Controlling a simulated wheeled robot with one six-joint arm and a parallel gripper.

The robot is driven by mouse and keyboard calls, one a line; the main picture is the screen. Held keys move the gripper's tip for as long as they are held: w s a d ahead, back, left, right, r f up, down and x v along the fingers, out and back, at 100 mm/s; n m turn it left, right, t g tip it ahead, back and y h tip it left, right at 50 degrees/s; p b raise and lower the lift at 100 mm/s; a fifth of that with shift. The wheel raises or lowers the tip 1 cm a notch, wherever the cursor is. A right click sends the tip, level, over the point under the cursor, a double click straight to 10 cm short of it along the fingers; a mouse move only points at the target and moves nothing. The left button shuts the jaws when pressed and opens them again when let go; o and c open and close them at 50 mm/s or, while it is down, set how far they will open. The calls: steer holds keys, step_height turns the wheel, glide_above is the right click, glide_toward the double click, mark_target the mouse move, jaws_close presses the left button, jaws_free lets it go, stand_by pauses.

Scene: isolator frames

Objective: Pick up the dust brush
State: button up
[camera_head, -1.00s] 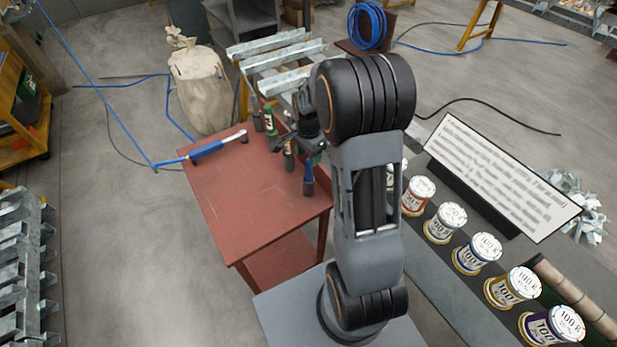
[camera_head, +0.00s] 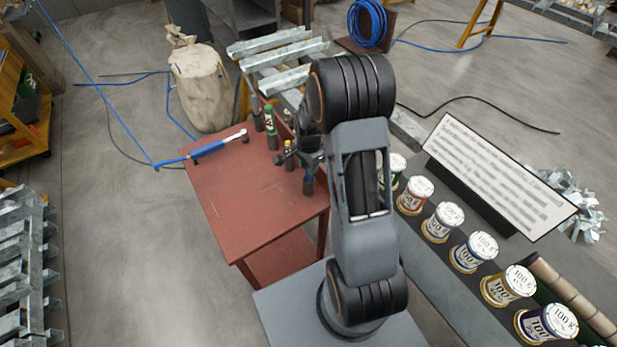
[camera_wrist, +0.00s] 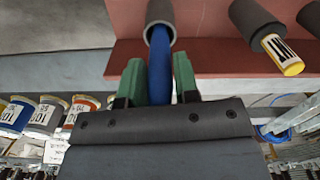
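A blue handle (camera_wrist: 160,52) stands in a dark grey round holder (camera_wrist: 160,14) in the wrist view. I take it for the dust brush, but no bristles show. The green-tipped fingers of my gripper (camera_wrist: 158,80) are on both sides of the handle, very close to it. I cannot tell whether they press on it. In the head view, the holder (camera_head: 308,188) stands near the right edge of the red table (camera_head: 245,205), with my gripper (camera_head: 310,155) just above it. My arm hides part of that area.
Other holders stand close by, with a green-and-white item (camera_head: 270,117) and a yellow-tipped tool (camera_wrist: 287,60). A blue-handled wrench-like tool (camera_head: 208,149) lies at the table's far left edge. Lidded tins (camera_head: 468,252) line the bench at right. The table's front left is bare.

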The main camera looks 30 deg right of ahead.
jaws_close()
steer(key=shift+r, duration=0.1)
